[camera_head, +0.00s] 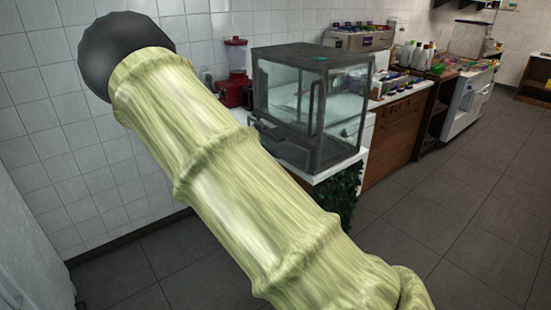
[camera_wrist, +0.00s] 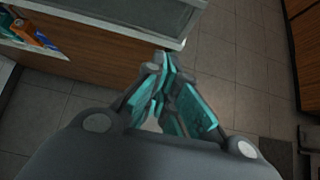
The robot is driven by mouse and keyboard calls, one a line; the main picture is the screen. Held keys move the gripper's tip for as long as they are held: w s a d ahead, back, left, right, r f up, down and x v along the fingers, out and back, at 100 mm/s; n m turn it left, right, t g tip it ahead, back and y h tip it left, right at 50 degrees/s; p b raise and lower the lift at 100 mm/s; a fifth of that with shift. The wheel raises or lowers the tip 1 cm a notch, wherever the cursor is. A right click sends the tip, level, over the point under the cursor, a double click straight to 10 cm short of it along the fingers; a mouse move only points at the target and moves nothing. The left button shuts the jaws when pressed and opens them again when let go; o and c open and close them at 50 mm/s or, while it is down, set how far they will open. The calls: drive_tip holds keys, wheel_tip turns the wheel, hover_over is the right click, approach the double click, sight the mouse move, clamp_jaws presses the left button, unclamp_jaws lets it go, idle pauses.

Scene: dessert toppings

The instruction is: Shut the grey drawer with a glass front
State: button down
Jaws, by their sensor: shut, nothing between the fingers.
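A dark grey case with glass sides (camera_head: 318,58) stands on the white counter in the head view. A dark upright handle shows on its glass face, and a grey panel runs along its lower part. I cannot tell which part is the drawer or how far it stands open. In the wrist view, a grey-edged panel (camera_wrist: 130,12) crosses the top; I cannot tell if it is the drawer. My gripper (camera_wrist: 166,62), with teal finger pads, is shut and empty, its tips just below that panel's edge in the picture. Contact is unclear. The gripper is not visible in the head view.
My arm covers much of the head view. A red blender (camera_head: 236,62) stands left of the case. Wooden cabinets (camera_head: 396,133) and more counters run to the back right. Colourful packs (camera_wrist: 32,30) lie at the wrist view's upper left. Tiled floor (camera_head: 455,215) is open at right.

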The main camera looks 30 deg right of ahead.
sight(301, 156)
drive_tip(key=shift+d+r+p+x, duration=0.3)
drive_tip(key=shift+p+x, duration=0.15)
drive_tip(key=shift+x, duration=1.35)
drive_tip(key=shift+d+r+p+x, duration=0.3)
drive_tip(key=shift+p+x, duration=0.2)
drive_tip(key=shift+x, duration=1.35)
drive_tip(key=shift+d+r+p+x, duration=0.25)
drive_tip(key=shift+r+p+x, duration=0.15)
drive_tip(key=shift+x, duration=1.4)
drive_tip(key=shift+w+d, duration=0.1)
drive_tip(key=shift+w, duration=0.05)
drive_tip(key=d, duration=0.4)
drive_tip(key=shift+w+d, duration=0.1)
drive_tip(key=shift+w, duration=0.05)
drive_tip(key=shift+r, duration=0.1)
drive_tip(key=shift+d, duration=0.15)
drive_tip(key=shift+r, duration=0.1)
